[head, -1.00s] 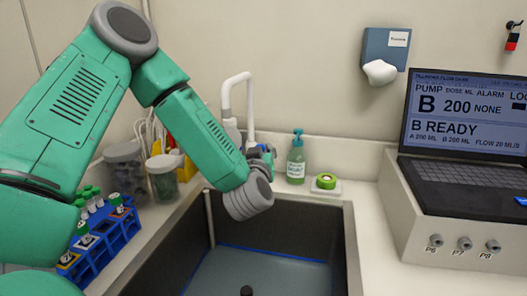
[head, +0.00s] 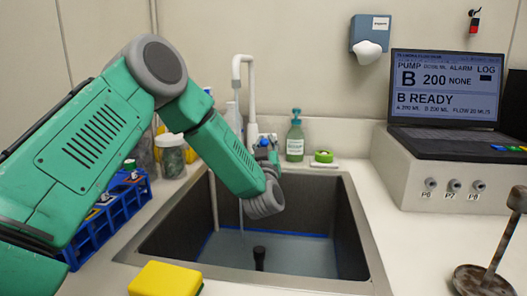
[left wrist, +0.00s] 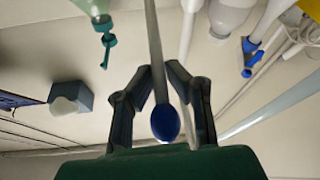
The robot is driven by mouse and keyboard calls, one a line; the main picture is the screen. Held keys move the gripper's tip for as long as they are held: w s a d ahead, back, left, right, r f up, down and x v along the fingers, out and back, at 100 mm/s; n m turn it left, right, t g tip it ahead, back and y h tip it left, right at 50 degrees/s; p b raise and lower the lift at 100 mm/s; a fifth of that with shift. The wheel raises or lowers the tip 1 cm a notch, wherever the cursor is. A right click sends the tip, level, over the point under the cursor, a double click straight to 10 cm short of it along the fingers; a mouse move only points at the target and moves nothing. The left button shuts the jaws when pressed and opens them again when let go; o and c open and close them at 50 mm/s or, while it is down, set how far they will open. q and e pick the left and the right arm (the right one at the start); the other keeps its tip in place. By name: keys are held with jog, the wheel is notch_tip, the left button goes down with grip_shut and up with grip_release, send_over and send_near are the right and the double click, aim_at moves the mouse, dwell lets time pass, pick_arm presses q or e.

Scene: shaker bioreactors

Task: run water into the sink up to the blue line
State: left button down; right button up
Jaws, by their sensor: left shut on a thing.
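The grey sink (head: 325,215) is set in the counter. A blue line (head: 290,234) runs around its inner wall, close above a flat blue-grey surface (head: 300,255); I cannot tell its exact level against the line. A white faucet (head: 249,95) stands behind the sink. A thin pale vertical streak (head: 241,215) below it looks like running water. My left gripper (head: 266,146) is at the faucet, above the back of the sink. In the left wrist view its fingers (left wrist: 163,95) are around the blue-tipped lever (left wrist: 165,122). My right gripper is out of view.
A black upright peg (head: 259,258) stands in the sink. A soap bottle (head: 295,140) and a green round item (head: 323,156) are behind it. A yellow sponge (head: 165,279) lies in front, a blue tube rack (head: 118,215) left. A rod on a round base (head: 485,280) stands right.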

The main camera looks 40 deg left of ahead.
pick_arm(q)
jog(key=shift+s+f, duration=0.1)
jog(key=shift+f, duration=0.15)
jog(key=c, duration=1.6)
grip_release()
jog(key=shift+r, duration=0.1)
jog(key=v, duration=1.2)
